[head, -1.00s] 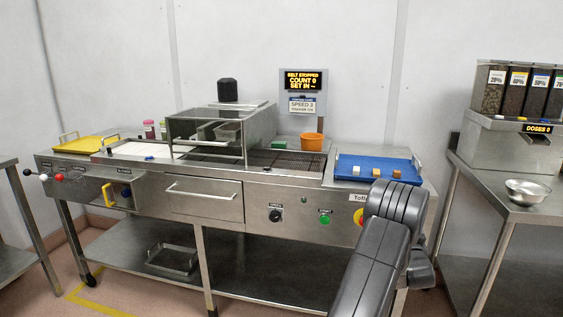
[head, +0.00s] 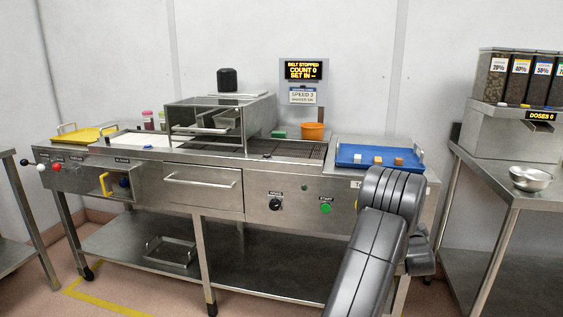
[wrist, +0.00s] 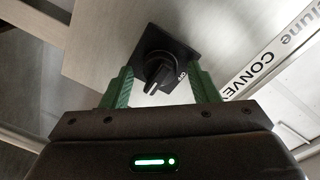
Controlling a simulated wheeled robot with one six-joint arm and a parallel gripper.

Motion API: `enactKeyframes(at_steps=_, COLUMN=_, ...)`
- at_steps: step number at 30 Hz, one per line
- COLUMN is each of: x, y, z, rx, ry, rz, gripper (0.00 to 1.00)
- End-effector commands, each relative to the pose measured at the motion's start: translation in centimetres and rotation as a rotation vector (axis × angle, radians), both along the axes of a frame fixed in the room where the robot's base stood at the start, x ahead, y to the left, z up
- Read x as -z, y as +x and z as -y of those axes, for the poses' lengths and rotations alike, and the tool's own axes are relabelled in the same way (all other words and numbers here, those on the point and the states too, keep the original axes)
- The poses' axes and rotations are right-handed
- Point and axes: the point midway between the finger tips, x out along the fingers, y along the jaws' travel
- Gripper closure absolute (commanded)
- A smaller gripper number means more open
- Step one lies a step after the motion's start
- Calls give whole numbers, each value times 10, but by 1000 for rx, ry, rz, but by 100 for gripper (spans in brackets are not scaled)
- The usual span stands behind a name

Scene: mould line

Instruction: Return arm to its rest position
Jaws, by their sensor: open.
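My gripper (wrist: 160,84) shows in the wrist view with its two green fingers apart and nothing held. A black rotary knob (wrist: 158,72) on a square black plate appears between and just beyond the fingertips. No finger visibly touches it; the exact distance is unclear. My dark grey arm (head: 370,250) rises at the lower right of the head view, in front of the right end of the machine. My gripper is hidden there.
The steel machine (head: 260,225) spans the middle, with a blue tray (head: 348,164) on its right end. A steel side table (head: 500,185) with a metal bowl (head: 531,179) stands at right. Open floor shows at lower left.

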Motion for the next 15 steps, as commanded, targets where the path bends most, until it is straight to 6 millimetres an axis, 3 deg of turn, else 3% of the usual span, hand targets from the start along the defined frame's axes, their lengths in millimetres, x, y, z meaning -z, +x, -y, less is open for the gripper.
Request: enactKeyframes(at_steps=15, x=2, y=0, z=-1, rx=0, ry=-401, rz=-95, gripper=45)
